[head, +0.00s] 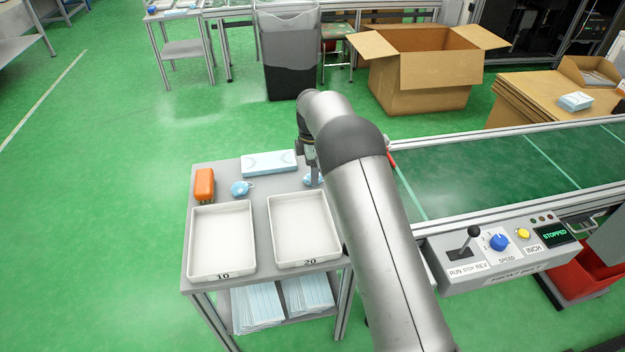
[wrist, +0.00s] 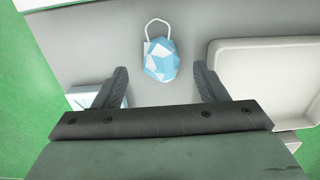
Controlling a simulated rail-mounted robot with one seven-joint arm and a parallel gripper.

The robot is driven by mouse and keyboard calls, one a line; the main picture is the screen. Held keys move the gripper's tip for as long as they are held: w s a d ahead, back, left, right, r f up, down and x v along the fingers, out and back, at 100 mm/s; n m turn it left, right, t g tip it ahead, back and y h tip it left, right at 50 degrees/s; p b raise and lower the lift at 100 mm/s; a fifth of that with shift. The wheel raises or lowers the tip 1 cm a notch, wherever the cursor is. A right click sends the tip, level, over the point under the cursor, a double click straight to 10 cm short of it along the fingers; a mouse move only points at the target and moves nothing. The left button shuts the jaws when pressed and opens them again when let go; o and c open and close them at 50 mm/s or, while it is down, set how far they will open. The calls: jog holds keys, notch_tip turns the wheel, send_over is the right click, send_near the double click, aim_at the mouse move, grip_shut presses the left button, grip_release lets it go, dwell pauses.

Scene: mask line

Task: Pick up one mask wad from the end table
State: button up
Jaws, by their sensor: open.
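The end table (head: 258,208) is a grey stand left of the conveyor. One light-blue crumpled mask wad (head: 240,188) lies between an orange item and the box. Another mask wad (head: 314,181) lies near the table's right rear, partly hidden behind my gripper (head: 311,168). In the wrist view this blue faceted wad (wrist: 161,62), with a white ear loop, lies on the grey top, just ahead of and between my fingertips. My gripper (wrist: 159,70) is open and empty above the table. Its fingers are apart from the wad.
Two white trays, marked 10 (head: 222,240) and 20 (head: 304,230), fill the table's front. A blue-white box (head: 269,163) stands at its rear, beside the orange item (head: 204,186). The stopped conveyor (head: 490,168) lies right. A tray wall (wrist: 209,88) is close to my right finger.

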notch_tip(320, 180, down, 3)
jog(key=shift+f, duration=0.1)
jog(key=c, duration=1.1)
jog(key=shift+c, duration=0.3)
jog(key=shift+r, duration=0.2)
